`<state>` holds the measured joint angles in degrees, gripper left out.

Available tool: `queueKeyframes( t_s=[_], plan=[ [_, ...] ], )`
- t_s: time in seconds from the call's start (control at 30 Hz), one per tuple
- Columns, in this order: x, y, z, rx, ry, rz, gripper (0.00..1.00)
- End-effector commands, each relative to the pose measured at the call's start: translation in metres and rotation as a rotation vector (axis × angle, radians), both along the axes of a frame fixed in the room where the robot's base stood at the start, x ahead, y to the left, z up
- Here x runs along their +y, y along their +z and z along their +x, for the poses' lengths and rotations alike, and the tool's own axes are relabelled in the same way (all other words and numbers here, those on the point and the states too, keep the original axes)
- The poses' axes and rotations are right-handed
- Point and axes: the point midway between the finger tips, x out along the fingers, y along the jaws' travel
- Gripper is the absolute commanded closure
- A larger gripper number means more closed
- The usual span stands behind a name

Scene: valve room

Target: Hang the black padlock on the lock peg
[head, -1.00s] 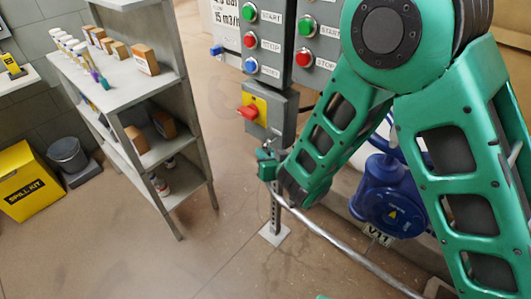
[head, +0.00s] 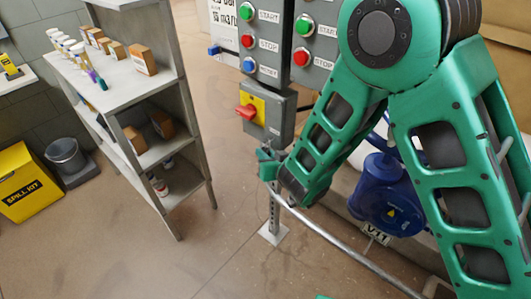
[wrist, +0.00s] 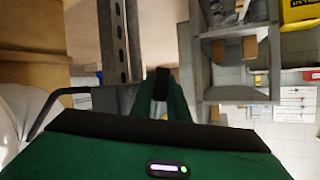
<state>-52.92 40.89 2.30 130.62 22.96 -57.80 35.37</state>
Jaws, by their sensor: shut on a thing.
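My gripper (head: 268,163) is at the end of the green arm, just below the grey switch box (head: 281,116), in front of its metal post (head: 274,210). In the wrist view, its dark green body fills the bottom. A small black piece (wrist: 162,78) with a pale metallic part below it shows between the jaws; this looks like the black padlock, mostly hidden by my gripper. The jaws are shut on it. In the head view I cannot make out the padlock. I cannot make out the lock peg in either view.
The box carries a red handle (head: 246,112) on a yellow plate, below panels of buttons. A grey shelf (head: 135,75) with bottles and cartons stands left. A blue valve body (head: 385,190) and a pipe (head: 335,240) lie right. Floor between shelf and post is clear.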

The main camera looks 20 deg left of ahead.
Motion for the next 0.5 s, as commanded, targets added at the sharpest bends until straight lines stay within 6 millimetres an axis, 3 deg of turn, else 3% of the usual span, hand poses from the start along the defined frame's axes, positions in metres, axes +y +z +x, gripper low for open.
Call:
queueKeyframes(
  t_s=[0.47, 0.5],
  plan=[
    [-0.0002, -0.0011, 0.0007, 0.001, 0.000, 0.001, 1.00],
    [-0.0002, -0.0011, 0.0007, 0.001, 0.000, 0.001, 0.78]
  ],
)
